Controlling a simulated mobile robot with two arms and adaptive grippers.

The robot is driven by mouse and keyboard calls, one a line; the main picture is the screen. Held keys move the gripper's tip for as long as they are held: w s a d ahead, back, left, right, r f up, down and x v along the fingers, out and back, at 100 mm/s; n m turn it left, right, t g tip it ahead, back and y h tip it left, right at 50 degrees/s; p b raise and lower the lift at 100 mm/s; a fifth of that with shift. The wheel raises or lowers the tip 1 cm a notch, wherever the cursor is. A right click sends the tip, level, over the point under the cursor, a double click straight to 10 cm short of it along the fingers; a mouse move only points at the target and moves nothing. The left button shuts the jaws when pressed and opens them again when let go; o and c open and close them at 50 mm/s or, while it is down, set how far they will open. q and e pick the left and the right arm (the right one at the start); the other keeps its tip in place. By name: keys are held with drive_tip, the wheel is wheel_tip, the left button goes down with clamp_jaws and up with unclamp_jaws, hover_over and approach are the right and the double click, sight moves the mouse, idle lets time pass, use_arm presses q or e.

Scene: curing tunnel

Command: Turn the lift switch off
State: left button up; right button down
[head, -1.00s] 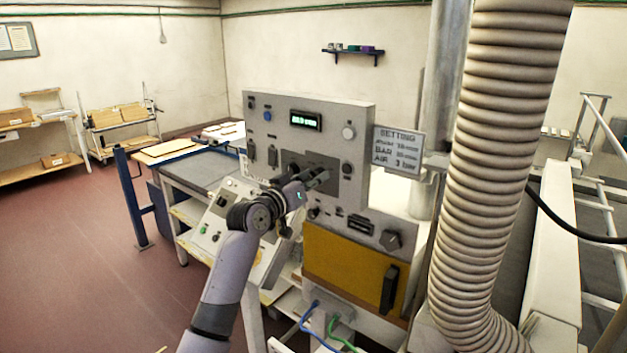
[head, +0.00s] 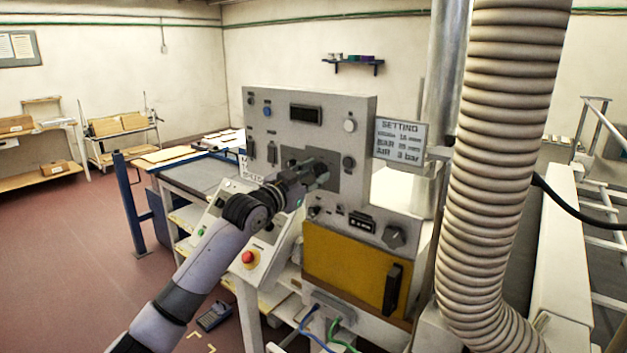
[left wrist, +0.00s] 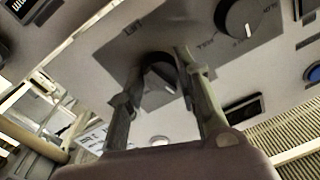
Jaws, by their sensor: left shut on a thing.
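The grey control panel (head: 360,115) stands at the centre of the head view, with a dark grey plate holding the lift switch. In the left wrist view the switch is a dark round knob (left wrist: 160,77) with a pointer ridge, below a small label that seems to read LIFT. My left gripper (head: 318,172) is at this plate, and in the left wrist view its two fingers stand on either side of the knob, shut on it. In the head view the gripper hides most of the switch. My right gripper is not in view.
A second knob (left wrist: 240,17) sits close by on the same plate. The panel's upper display (head: 306,114) is dark. A setting sign (head: 399,141) and a thick ribbed hose (head: 500,170) stand to the right.

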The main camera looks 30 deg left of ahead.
use_arm(q)
drive_tip(key=shift+m, duration=1.4)
drive_tip(key=o, duration=1.2)
drive_tip(key=shift+c, duration=0.2)
drive_tip(key=shift+s+f, duration=0.15)
drive_tip(key=shift+s, duration=0.5)
drive_tip(key=s, duration=1)
drive_tip(key=shift+s+a+f, duration=0.15)
drive_tip(key=shift+s+a, duration=0.1)
drive_tip(key=shift+s, duration=0.15)
